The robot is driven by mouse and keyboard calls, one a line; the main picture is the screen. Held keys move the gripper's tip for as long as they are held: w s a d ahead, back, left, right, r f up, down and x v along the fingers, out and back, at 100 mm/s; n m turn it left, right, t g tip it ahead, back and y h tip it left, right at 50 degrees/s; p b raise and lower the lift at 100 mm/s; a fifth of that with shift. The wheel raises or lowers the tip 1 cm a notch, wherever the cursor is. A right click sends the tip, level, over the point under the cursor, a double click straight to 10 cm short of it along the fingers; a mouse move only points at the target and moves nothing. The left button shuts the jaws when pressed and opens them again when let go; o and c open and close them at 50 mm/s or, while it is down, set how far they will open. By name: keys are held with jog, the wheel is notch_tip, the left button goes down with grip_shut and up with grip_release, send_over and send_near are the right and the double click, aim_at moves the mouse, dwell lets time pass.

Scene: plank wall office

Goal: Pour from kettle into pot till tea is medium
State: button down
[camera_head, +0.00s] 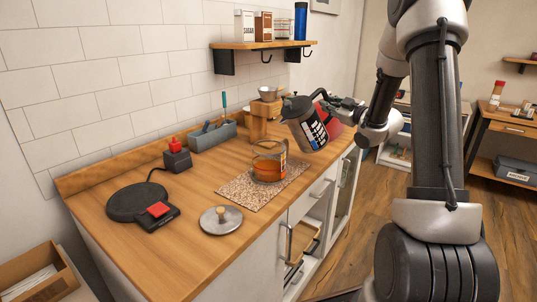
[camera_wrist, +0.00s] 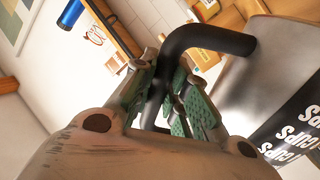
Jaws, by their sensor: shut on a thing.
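The glass pot (camera_head: 269,160) stands upright on a speckled mat (camera_head: 236,190), below and left of the kettle. It holds orange-brown tea in its lower part. I cannot make out a stream between kettle and pot.
A round lid with a knob (camera_head: 221,220) lies in front of the mat. A black kettle base (camera_head: 139,202) with a red switch is at left. A grey caddy (camera_head: 212,135) and a wooden stand with a metal bowl (camera_head: 271,95) are behind. A shelf (camera_head: 262,45) hangs above.

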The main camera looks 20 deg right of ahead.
jog(key=w+d+f+m+b, duration=0.1)
jog(key=d+f+m, duration=0.15)
jog(key=f, duration=0.35)
jog(key=w+d+f+m+b, duration=0.1)
jog(key=d+f+m+b, duration=0.1)
jog(key=f+m, duration=0.3)
jog(key=shift+n, duration=0.55)
jog(key=shift+s+r, duration=0.15)
jog(key=shift+r, duration=0.9)
jog(key=shift+s+r, duration=0.1)
jog(key=shift+r, duration=0.9)
